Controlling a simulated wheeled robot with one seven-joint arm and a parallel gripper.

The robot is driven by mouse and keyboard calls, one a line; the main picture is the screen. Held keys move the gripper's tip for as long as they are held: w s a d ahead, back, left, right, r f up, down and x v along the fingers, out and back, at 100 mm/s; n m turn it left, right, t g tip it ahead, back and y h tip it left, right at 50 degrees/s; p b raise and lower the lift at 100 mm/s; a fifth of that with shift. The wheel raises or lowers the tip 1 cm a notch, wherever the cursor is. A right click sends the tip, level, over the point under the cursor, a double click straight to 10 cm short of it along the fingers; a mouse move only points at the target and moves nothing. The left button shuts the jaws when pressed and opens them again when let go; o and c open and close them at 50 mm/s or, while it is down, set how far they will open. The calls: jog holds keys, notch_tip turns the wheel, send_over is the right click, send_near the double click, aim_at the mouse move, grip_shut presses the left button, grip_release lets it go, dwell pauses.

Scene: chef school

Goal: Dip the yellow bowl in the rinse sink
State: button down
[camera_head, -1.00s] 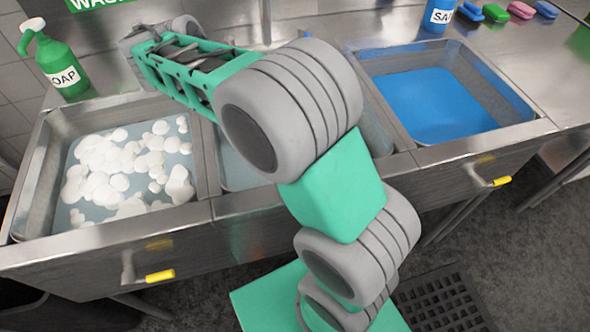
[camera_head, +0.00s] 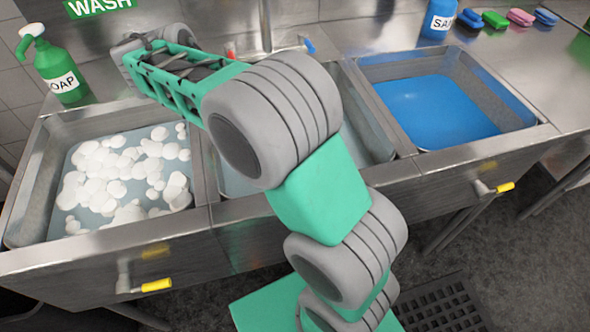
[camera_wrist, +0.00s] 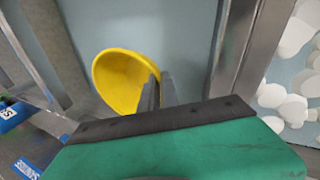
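The yellow bowl (camera_wrist: 122,78) shows in the wrist view, tilted, with its rim at the fingers of my gripper (camera_wrist: 160,90). The two dark fingers are close together on the rim. The bowl is over the pale water of the middle, rinse sink (camera_wrist: 190,40); I cannot tell whether it touches the water. In the head view, the rinse sink (camera_head: 235,182) is partly covered by my arm. The bowl and my gripper's fingers are hidden there.
The wash sink (camera_head: 30,205) with white foam is at left, and the sink with blue water (camera_head: 440,110) at right. A green soap bottle (camera_head: 58,68), a blue bottle (camera_head: 437,18) and several sponges stand behind. Yellow-tipped handles (camera_head: 157,285) stick out in front.

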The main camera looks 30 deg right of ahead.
jog(key=shift+a, duration=0.15)
jog(key=shift+s+d, duration=0.1)
jog(key=shift+d, duration=0.55)
jog(key=shift+a, duration=0.1)
jog(key=shift+a+r+p, duration=0.1)
jog(key=shift+a+p, duration=0.3)
jog(key=shift+p, duration=0.15)
jog(key=shift+a, duration=0.15)
